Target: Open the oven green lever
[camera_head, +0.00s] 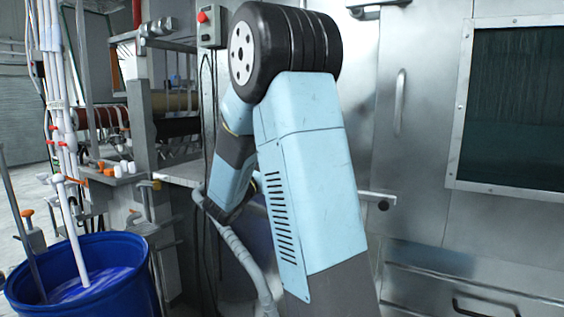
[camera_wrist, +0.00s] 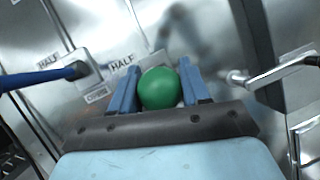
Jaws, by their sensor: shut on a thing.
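The green lever's round green knob (camera_wrist: 159,90) sits between the two blue fingers of my gripper (camera_wrist: 158,67) in the wrist view. The fingers are shut on it, one on each side. The lever's shaft is hidden behind the knob and fingers. The steel oven front (camera_head: 424,150) fills the right of the head view, with a dark window (camera_head: 515,108). In the head view my arm hides my gripper and the green lever.
A metal door handle (camera_wrist: 275,74) lies to the right.

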